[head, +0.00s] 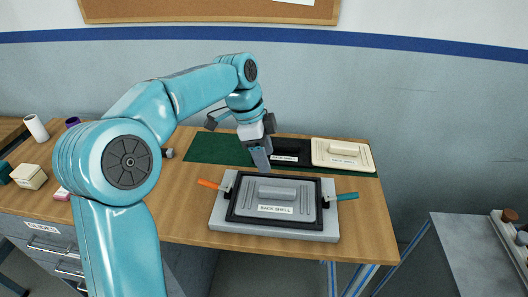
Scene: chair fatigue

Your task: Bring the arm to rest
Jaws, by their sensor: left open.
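My left arm (128,160) comes in from the left and bends over at the top. My left gripper (262,162) points down above the back edge of the fixture and is open, with nothing seen between its fingers. Below and in front of it, a grey back shell (277,193) with a label lies in a black frame on a light grey base (230,232). An orange handle (209,184) sticks out at its left and a teal handle (347,196) at its right. My right gripper is not in view.
A green mat (215,148) at the back holds a labelled black piece (291,147) and a cream shell (358,164). A white roll (36,128) and a cream box (29,176) stand at the left. The wooden table (170,217) is bare in front. A grey cabinet (468,250) stands at the right.

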